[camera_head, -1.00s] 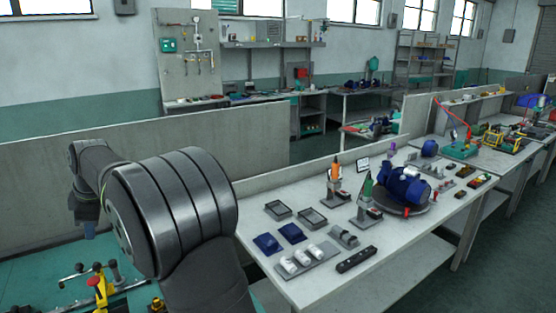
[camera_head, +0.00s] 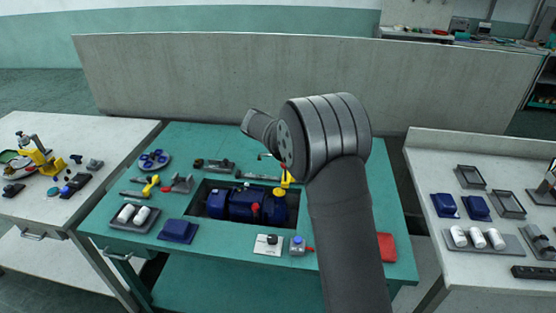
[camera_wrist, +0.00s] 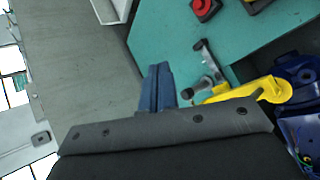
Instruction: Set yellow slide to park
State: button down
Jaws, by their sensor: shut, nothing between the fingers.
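My gripper (camera_wrist: 157,88) shows in the wrist view with its two blue fingers together and nothing between them. A yellow part (camera_wrist: 255,92) with a long arm lies to the right of the fingertips, apart from them. A grey lever with a round knob (camera_wrist: 203,85) stands between it and the fingers. In the head view a yellow piece (camera_head: 286,179) shows at the back right of the blue pump (camera_head: 245,205), partly hidden by my arm. Another yellow piece (camera_head: 150,186) lies further left on the teal bench. I cannot tell which is the slide, nor its setting.
The pump sits in a recess in the teal bench (camera_head: 212,260). A red button box (camera_wrist: 205,8) shows in the wrist view. A grey partition (camera_head: 200,75) stands behind the bench. White tables stand left (camera_head: 75,135) and right (camera_head: 425,175). A red block (camera_head: 386,246) lies at right.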

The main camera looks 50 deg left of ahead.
jog(key=s+a+t+y, duration=0.3)
jog(key=s+a+t, duration=0.1)
jog(key=a+t, duration=0.25)
jog(key=s+a+f+n+y, duration=0.1)
jog(key=s+a+f+y, duration=0.3)
jog(key=s+f, duration=0.65)
jog(key=w+r, duration=0.1)
jog(key=w, duration=1)
jog(key=shift+a+t, duration=0.15)
jog(key=shift+t, duration=0.2)
jog(key=shift+r, duration=0.1)
jog(key=w+d, duration=0.7)
jog(key=shift+w+d, duration=0.15)
